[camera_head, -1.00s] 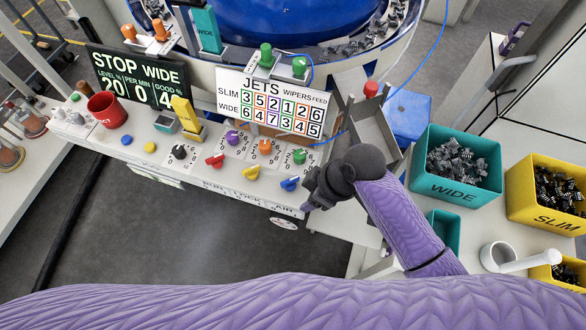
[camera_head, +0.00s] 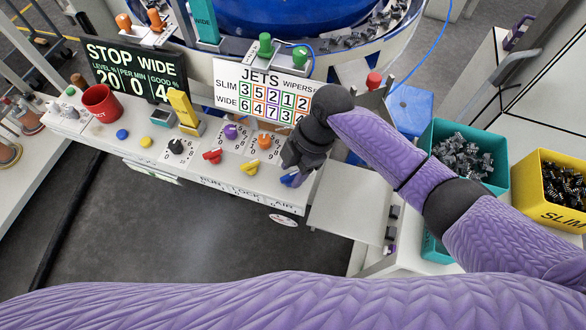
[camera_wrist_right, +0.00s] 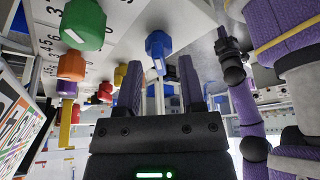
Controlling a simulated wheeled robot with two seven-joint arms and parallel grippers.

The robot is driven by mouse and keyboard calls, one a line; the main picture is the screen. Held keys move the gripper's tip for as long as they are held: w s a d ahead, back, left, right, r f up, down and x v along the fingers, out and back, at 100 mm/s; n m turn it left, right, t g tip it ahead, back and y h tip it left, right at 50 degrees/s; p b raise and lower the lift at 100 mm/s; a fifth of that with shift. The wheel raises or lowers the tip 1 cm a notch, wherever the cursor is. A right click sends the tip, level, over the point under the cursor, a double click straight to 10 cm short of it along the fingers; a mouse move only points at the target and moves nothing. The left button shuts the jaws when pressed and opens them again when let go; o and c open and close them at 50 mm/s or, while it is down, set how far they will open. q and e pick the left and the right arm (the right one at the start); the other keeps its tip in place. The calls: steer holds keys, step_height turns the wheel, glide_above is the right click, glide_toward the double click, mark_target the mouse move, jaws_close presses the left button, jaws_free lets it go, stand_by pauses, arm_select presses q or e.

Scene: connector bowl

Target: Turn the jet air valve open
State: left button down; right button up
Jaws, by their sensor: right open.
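The jet air valve is the blue handle (camera_head: 292,180) at the right end of the console's front row, above the AIR label. My right gripper (camera_head: 296,168) is over it in the head view and covers part of it. In the right wrist view the blue valve (camera_wrist_right: 158,48) shows in line with the gap between the two open fingers (camera_wrist_right: 160,80). I cannot tell whether the fingers touch it. Nothing is held. My left gripper (camera_wrist_right: 224,42) seems to show small in the right wrist view, its jaws unclear; it is outside the head view.
A yellow handle (camera_head: 250,168) and a red handle (camera_head: 212,156) sit left of the valve. A green knob (camera_wrist_right: 83,24) is close by in the right wrist view. The JETS sign (camera_head: 262,90) stands behind. A teal bin (camera_head: 496,176) is at the right; the grey floor in front is clear.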

steer(key=shift+f, duration=0.15)
jaws_close()
stand_by(0.4)
